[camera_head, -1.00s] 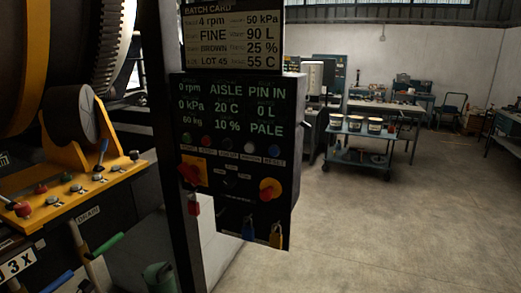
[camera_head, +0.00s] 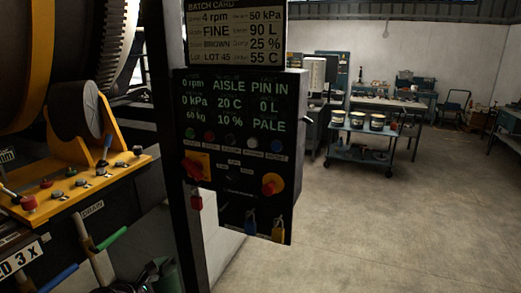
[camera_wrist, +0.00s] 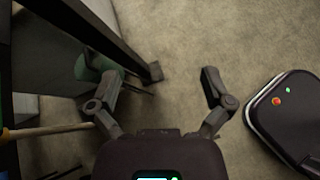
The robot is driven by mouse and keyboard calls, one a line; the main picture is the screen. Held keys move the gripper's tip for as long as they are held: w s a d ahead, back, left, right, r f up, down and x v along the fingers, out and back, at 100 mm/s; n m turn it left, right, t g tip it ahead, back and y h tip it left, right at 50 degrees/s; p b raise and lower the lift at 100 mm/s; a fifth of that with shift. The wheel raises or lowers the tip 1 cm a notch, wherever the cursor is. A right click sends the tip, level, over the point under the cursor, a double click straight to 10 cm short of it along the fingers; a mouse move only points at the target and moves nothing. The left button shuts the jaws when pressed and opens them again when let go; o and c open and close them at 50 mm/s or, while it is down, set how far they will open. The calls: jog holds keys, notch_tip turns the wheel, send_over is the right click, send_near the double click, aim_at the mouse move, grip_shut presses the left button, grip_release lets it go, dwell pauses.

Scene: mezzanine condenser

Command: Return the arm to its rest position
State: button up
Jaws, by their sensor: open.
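My gripper (camera_wrist: 160,85) shows in the wrist view with its two fingers spread wide apart. A green object (camera_wrist: 92,66) on the floor is partly hidden behind the left finger. My gripper cannot be made out with certainty in the head view.
A control panel (camera_head: 238,150) hangs on a dark post (camera_head: 177,150), with a batch card (camera_head: 236,32) above. A large drum machine with a yellow bracket (camera_head: 75,195) stands at left. A cart (camera_head: 360,154) bears several tubs. The floor (camera_head: 370,235) at right is clear.

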jog(key=w+d+f+m+g, duration=0.2)
jog(key=d+m, duration=0.2)
jog(key=d, duration=0.4)
jog(key=w+d+f+m+g, duration=0.2)
jog(key=d+m, duration=0.2)
jog(key=d, duration=0.4)
jog(key=w+d+f+m+g, duration=0.25)
jog(key=d+m, duration=0.25)
jog(key=d, duration=0.4)
jog(key=s+d+f+m+g+y, duration=0.1)
jog(key=s+d+m+y, duration=0.1)
jog(key=d+m, duration=0.5)
jog(key=s+d+f+m+g+y, duration=0.1)
jog(key=d+m, duration=0.5)
jog(key=d, duration=0.6)
jog(key=shift+s+m+g+y, duration=0.4)
jog(key=shift+s+g+y, duration=0.15)
jog(key=shift+s+y, duration=0.85)
jog(key=shift+w, duration=0.15)
jog(key=shift+c, duration=0.2)
